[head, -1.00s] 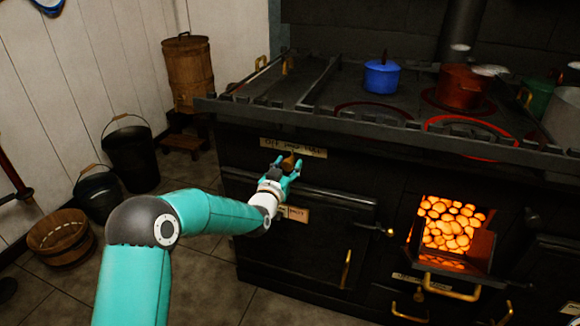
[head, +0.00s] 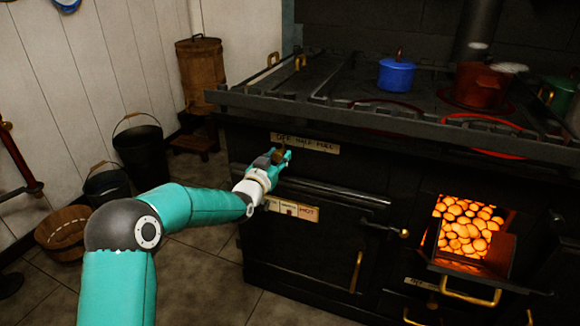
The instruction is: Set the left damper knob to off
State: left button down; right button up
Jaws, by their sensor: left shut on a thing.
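The left damper knob (head: 278,156) is a small brass-coloured knob on the black stove front, partly hidden by my gripper. A label plate (head: 305,142) above it reads OFF, HALF, FULL from left to right. My left gripper (head: 281,157) has its teal fingers shut on the knob. The wrist looks rolled, with the fingers nearly one over the other. The knob's exact pointing direction is hidden. My right gripper is not in view.
The stove top rail (head: 400,126) juts out above the knob. Below is an oven door with a bar handle (head: 330,192) and a small plate (head: 292,210) reading HOT. At right an open firebox (head: 465,230) glows. Buckets (head: 142,150) and a wooden tub (head: 62,238) stand at left.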

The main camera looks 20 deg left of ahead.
pick_arm(q)
jog(key=shift+a+r, duration=0.1)
jog(key=shift+a, duration=0.25)
jog(key=c, duration=0.7)
grip_release()
jog(key=shift+s+d, duration=0.1)
jog(key=s, duration=1.1)
jog(key=shift+s+a, duration=0.25)
jog(key=shift+s, duration=0.15)
